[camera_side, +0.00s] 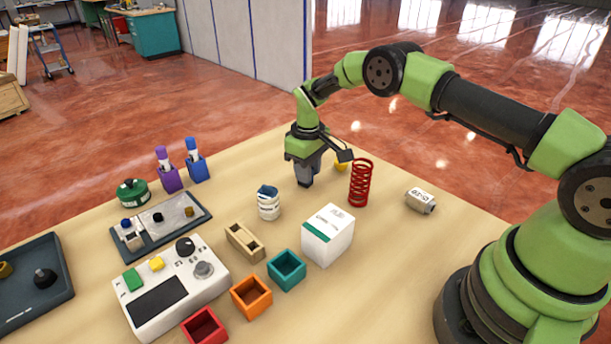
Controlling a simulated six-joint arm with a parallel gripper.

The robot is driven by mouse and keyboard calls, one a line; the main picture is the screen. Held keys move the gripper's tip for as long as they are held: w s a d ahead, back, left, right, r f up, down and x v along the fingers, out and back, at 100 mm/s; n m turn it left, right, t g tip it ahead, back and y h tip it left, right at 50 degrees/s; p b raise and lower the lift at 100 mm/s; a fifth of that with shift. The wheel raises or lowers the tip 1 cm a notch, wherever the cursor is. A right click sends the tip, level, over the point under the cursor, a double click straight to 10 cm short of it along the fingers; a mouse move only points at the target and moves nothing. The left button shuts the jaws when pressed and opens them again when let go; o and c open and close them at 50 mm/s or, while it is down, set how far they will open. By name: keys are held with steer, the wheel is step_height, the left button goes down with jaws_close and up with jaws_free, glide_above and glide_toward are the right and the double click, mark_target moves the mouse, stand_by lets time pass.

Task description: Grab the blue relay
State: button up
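My gripper (306,176) points down over the back middle of the table, between the white jar and the red spring. A dark bluish-grey shape shows at its fingers, but I cannot tell whether it is the fingers or a held part. I cannot tell whether the fingers are open or shut. No blue relay can be picked out with certainty. A small white part with a blue top (130,235) sits in the grey tray (172,236) at the left. A white jar with a blue top (268,203) stands left of my gripper.
A red spring (360,183) stands close right of my gripper, with a yellow object (341,167) behind. A white box (328,235), wooden block (245,242), teal bin (287,270), orange bin (251,296) and control box (170,288) stand in front.

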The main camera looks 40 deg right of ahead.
steer(key=c, duration=0.3)
